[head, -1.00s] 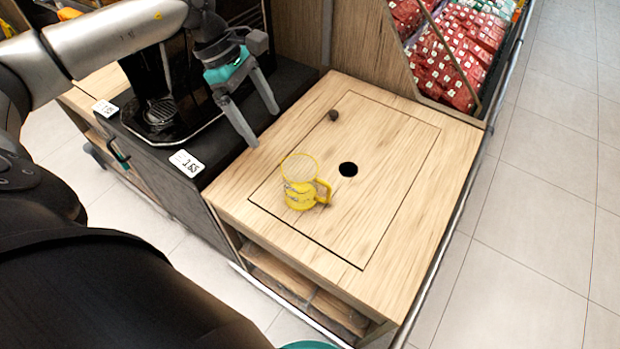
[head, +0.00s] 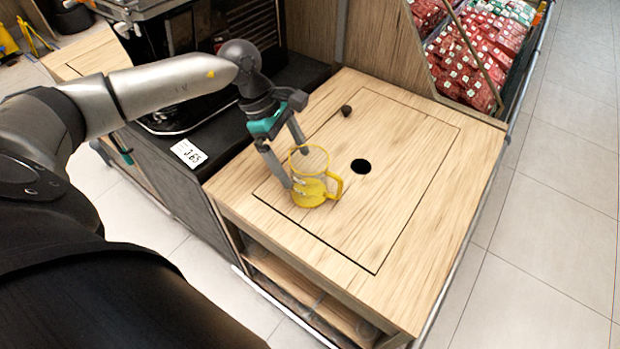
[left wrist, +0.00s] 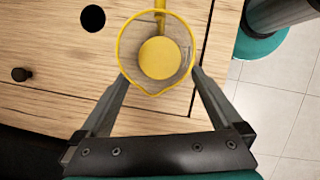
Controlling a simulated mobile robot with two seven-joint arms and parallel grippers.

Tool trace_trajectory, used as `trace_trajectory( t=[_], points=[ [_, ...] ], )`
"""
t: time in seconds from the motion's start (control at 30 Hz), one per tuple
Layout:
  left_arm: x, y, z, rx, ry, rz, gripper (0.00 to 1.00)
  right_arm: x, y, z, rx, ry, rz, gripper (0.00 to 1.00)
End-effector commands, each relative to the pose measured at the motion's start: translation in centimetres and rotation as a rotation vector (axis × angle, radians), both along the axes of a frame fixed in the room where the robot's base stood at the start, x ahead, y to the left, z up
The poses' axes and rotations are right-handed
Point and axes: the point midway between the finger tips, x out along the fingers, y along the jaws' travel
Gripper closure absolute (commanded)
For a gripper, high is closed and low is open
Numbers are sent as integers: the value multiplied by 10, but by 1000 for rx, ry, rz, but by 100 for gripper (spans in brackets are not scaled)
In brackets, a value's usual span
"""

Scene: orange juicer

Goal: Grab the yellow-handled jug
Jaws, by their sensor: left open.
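The yellow-handled jug (head: 311,190) stands upright on the wooden counter top, with a clear body, yellow rim and yellow base. Its handle points right in the head view. My left gripper (head: 297,163) is open, with its fingers down at the jug's left and far sides. In the left wrist view I look down into the jug (left wrist: 156,58). There the fingertips of the left gripper (left wrist: 159,75) reach either side of its near, spouted part, and its handle points away. Whether the fingers touch the jug I cannot tell. My right gripper is not in view.
The wooden counter (head: 420,190) has a round dark hole (head: 361,166) right of the jug and a small dark knob (head: 346,110) behind it. A black counter with a price tag (head: 188,153) adjoins on the left. Red packages (head: 470,60) fill a bin behind.

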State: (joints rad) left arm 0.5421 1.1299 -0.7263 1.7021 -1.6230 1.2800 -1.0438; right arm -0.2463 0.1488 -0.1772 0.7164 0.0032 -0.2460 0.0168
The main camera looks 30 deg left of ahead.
Motion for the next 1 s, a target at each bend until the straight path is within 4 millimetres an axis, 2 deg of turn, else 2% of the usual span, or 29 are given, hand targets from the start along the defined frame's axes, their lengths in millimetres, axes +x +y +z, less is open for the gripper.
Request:
trace_trajectory(
  t=[0.17,0.4,0.53,0.87,1.0],
  points=[
    [1,-5,-8,-1,2,-1,0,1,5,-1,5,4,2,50],
    [6,-25,-32,-2,1,-1,0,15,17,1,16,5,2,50],
    [6,-29,-44,-1,2,0,0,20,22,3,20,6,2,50],
    [6,-30,-48,1,1,0,0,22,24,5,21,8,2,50],
    [6,-30,-47,1,1,0,15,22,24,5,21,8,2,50]
  ],
)
